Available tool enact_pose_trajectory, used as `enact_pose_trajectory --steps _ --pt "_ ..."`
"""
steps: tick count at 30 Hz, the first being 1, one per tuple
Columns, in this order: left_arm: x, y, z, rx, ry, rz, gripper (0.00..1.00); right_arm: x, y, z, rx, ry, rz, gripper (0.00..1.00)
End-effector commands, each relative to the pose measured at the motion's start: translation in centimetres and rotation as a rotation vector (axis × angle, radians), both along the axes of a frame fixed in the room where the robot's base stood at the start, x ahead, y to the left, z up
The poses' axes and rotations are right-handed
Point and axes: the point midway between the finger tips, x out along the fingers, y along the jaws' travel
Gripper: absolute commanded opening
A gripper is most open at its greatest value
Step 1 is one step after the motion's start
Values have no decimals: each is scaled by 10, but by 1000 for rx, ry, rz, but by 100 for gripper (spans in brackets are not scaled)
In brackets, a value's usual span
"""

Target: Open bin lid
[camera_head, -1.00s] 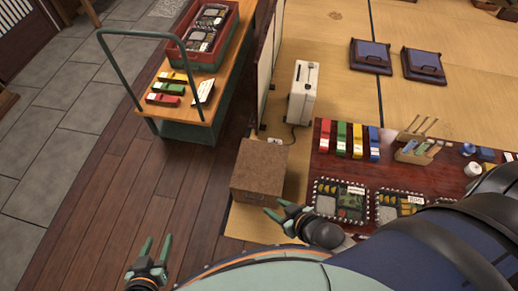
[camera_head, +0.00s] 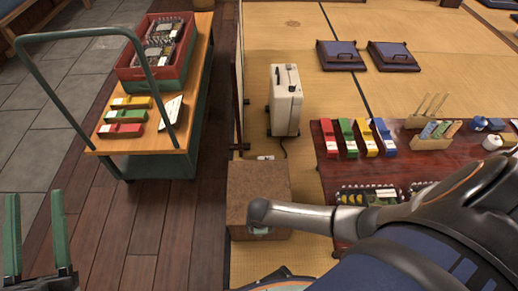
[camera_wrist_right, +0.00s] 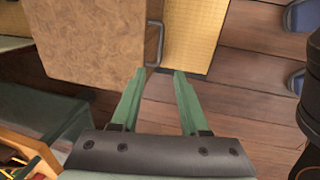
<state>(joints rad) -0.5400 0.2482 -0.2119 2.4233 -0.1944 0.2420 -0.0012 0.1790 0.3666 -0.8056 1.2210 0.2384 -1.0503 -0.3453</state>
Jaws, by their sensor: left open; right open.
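The bin is a brown, cork-coloured box (camera_head: 258,180) on the floor left of the low table in the head view. Its flat brown top looks closed. In the right wrist view, a large brown panel of the bin (camera_wrist_right: 85,40) fills the upper left, with a metal handle (camera_wrist_right: 156,43) at its right edge. My right gripper (camera_wrist_right: 159,76) is open and empty, its fingertips just short of the handle and apart from it. In the head view my right arm covers the bin's front and mostly hides that gripper. My left gripper (camera_head: 36,200) is open and empty at the lower left.
A trolley (camera_head: 150,140) with a red crate (camera_head: 130,72) and several coloured cases stands left of the bin. A white suitcase-like box (camera_head: 286,102) stands behind it. The dark red table (camera_head: 400,172) with cases and lunch boxes is to the right. Wooden floor between trolley and bin is clear.

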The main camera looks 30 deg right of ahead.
Motion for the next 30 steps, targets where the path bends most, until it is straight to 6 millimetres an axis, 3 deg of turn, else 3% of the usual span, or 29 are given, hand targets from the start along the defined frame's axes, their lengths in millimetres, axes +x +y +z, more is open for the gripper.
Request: enact_pose_trajectory --steps 5,13,15,21,30 --pt "-12 -2 19 2 -98 -19 50 2 -1 -8 -2 1 1 45" --pt "-50 -8 62 7 -344 -70 50 5 -3 -27 -1 -1 0 45" --pt "-47 -9 42 -4 -320 -78 50 7 -4 -49 -1 0 -1 45" --pt "-45 -11 15 -32 -296 -104 50 13 -7 -86 0 -1 -1 45" --pt "-44 -13 -10 -59 -268 -129 50 19 -11 -118 0 -1 -1 45"
